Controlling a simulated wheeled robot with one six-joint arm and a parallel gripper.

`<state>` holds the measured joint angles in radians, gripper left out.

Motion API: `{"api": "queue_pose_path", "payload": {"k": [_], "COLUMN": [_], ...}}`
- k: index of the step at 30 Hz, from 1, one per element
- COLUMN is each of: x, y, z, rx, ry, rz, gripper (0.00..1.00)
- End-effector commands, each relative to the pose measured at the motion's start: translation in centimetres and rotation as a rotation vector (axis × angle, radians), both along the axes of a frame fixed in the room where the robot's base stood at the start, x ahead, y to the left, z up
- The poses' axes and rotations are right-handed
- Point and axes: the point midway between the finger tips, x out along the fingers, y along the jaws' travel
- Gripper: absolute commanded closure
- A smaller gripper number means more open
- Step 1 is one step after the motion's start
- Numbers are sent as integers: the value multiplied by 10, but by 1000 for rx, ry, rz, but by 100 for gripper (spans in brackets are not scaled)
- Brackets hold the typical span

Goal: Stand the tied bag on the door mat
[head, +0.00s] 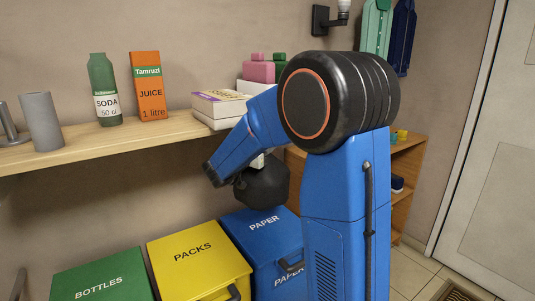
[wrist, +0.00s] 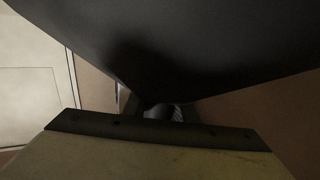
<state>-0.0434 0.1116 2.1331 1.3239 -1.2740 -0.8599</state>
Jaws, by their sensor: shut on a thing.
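The tied bag (head: 262,184) is black and rounded. It hangs below my gripper (head: 257,162) in the head view, in front of the shelf and above the blue bin. My gripper is shut on the bag's top; the fingers are mostly hidden behind my arm. In the wrist view a dark surface, apparently the bag (wrist: 200,45), fills the top and hides most of the scene. The door mat (head: 456,293) shows only in part at the bottom right of the head view, on the tiled floor before the door.
A green bin (head: 100,280), a yellow bin (head: 198,262) and a blue bin (head: 262,235) stand below the wall shelf (head: 100,140). The shelf holds a soda bottle (head: 104,90), a juice carton (head: 148,87) and boxes. A low wooden shelf unit (head: 405,160) stands behind my arm.

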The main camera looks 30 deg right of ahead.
Motion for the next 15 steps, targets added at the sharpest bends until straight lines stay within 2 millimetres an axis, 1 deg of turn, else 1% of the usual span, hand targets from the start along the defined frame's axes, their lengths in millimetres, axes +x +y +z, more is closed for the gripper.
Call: {"api": "queue_pose_path", "payload": {"k": [1,11,15], "x": [0,0,0], "y": [0,0,0], "z": [2,3,10], "rx": [-1,-1,0], "ry": [-3,-3,-4], "rz": [0,0,-1], "gripper": [100,100,100]}}
